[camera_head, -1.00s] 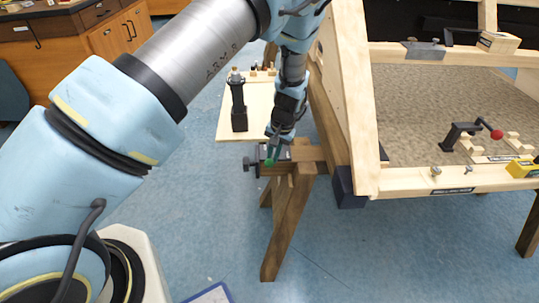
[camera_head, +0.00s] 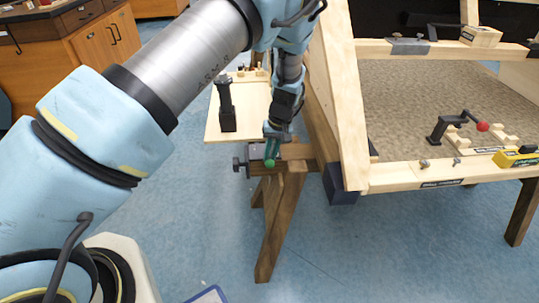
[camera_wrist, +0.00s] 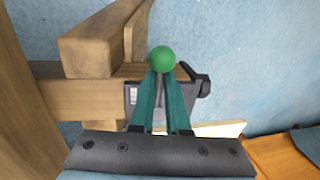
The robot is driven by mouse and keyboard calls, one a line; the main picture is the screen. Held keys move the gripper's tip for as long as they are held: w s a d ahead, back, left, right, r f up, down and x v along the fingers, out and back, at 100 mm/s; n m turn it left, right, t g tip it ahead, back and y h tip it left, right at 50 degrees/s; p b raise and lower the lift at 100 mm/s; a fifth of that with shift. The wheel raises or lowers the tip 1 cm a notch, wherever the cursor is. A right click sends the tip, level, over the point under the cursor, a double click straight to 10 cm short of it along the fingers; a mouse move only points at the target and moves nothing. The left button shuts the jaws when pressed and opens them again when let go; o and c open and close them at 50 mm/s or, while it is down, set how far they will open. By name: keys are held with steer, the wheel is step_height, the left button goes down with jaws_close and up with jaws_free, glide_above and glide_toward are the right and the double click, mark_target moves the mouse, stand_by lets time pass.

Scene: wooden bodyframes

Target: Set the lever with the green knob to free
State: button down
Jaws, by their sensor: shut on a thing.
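The green knob (camera_head: 270,163) of the lever sits low at my gripper's fingertips, beside a dark metal bracket on the wooden sawhorse. In the wrist view the green knob (camera_wrist: 162,58) shows just beyond the tips of the two teal fingers. My gripper (camera_head: 271,152) points down at the lever; in the wrist view its fingers (camera_wrist: 163,78) are shut on the lever below the knob. The lever's shaft is mostly hidden between the fingers. A dark mount (camera_wrist: 198,88) lies under and beside them. I cannot read any position label.
A wooden frame panel (camera_head: 352,110) stands close to the right of my gripper. A second lever with a red knob (camera_head: 483,126) is farther right. A black post (camera_head: 226,105) stands on a small wooden board behind.

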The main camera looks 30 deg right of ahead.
steer(key=shift+s+a+f, duration=0.15)
steer(key=shift+s, duration=0.2)
steer(key=c, duration=0.9)
jaws_free()
steer(key=shift+w, duration=0.1)
steer(key=r, duration=0.3)
steer(key=d+r, duration=0.1)
steer(key=r, duration=0.3)
steer(key=s+d+r+b, duration=0.1)
steer(key=r, duration=0.2)
steer(key=shift+r, duration=0.4)
